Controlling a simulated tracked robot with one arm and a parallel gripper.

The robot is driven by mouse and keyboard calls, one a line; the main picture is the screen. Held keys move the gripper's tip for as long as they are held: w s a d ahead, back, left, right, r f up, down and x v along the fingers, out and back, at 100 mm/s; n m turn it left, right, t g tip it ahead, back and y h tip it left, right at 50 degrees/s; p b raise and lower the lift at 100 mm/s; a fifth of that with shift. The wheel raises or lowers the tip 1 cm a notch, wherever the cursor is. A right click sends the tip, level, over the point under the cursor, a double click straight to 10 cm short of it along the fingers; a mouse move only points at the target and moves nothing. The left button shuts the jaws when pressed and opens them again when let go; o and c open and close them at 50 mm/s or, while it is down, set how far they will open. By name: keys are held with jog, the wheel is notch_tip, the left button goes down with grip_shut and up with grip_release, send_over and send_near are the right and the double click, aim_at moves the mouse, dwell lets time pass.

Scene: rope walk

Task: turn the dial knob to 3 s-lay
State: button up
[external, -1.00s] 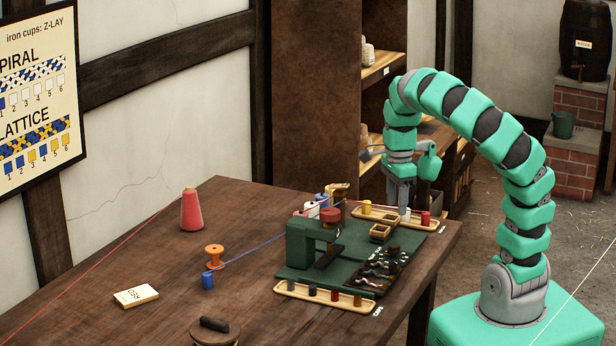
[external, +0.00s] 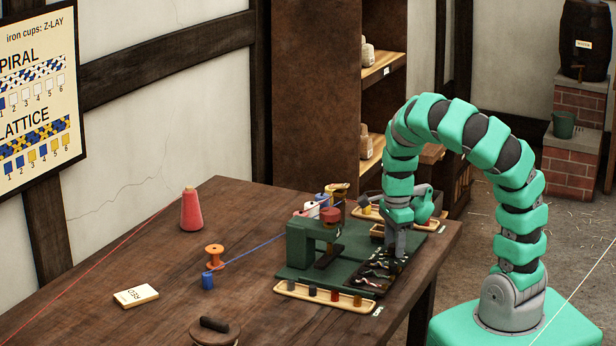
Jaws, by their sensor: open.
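My gripper (external: 398,252) points straight down over the right part of the green board (external: 291,272), at the back edge of the dark tray (external: 366,284). Its jaws are open, but the fingers are small here and I cannot see whether anything stands between them. A small dark upright knob seen at this spot earlier is now hidden by the gripper; it may be the dial knob. No dial marks or numbers can be read. A green block (external: 300,245) with a red-brown round top (external: 330,215) stands left of the gripper.
Another wooden tray (external: 432,224) lies behind the gripper. Spools, a red cone (external: 191,210), a card (external: 136,295) and a round lid (external: 213,331) are on the table. A blue thread crosses to the board.

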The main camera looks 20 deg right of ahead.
jog(key=c, duration=1)
jog(key=shift+o, duration=0.2)
